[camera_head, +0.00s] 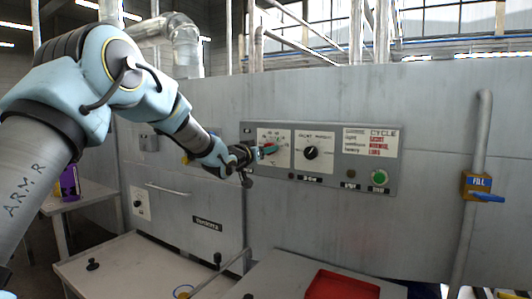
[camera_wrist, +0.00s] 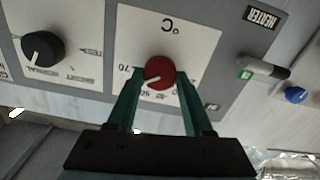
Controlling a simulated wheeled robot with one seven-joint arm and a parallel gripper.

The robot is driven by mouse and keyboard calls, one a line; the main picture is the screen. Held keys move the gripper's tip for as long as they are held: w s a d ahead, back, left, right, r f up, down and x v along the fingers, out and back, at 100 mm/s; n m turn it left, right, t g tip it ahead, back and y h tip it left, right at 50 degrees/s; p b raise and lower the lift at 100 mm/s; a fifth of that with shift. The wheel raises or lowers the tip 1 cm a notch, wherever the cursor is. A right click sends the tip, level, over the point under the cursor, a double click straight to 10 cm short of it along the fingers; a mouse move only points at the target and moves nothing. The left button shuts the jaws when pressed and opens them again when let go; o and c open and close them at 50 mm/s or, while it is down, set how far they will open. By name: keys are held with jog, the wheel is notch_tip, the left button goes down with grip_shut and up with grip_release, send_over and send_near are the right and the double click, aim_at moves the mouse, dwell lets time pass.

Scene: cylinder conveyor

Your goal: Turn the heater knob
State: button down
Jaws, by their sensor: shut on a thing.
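The heater knob (camera_wrist: 160,72) is a round red dial with a white pointer mark, on a white plate with a °C scale. In the wrist view it sits between the two green fingers of my gripper (camera_wrist: 160,84), which are shut on it. The picture is upside down in that view. In the head view my gripper (camera_head: 262,151) reaches the left part of the grey control panel (camera_head: 320,176). The knob is mostly hidden there behind the fingers.
A black knob (camera_head: 311,153) is to the right on the same panel, and a green button (camera_head: 379,177) is lower right. A blue valve handle (camera_head: 486,197) labelled FILL is on a pipe at far right. A red tray (camera_head: 341,286) lies below.

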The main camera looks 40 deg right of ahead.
jog(key=n, duration=0.4)
jog(key=shift+w+n+b, duration=0.1)
jog(key=shift+n+b, duration=0.2)
dwell(0.3)
jog(key=shift+c, duration=1.5)
grip_release()
jog(key=b+v, duration=0.4)
jog(key=v, duration=0.7)
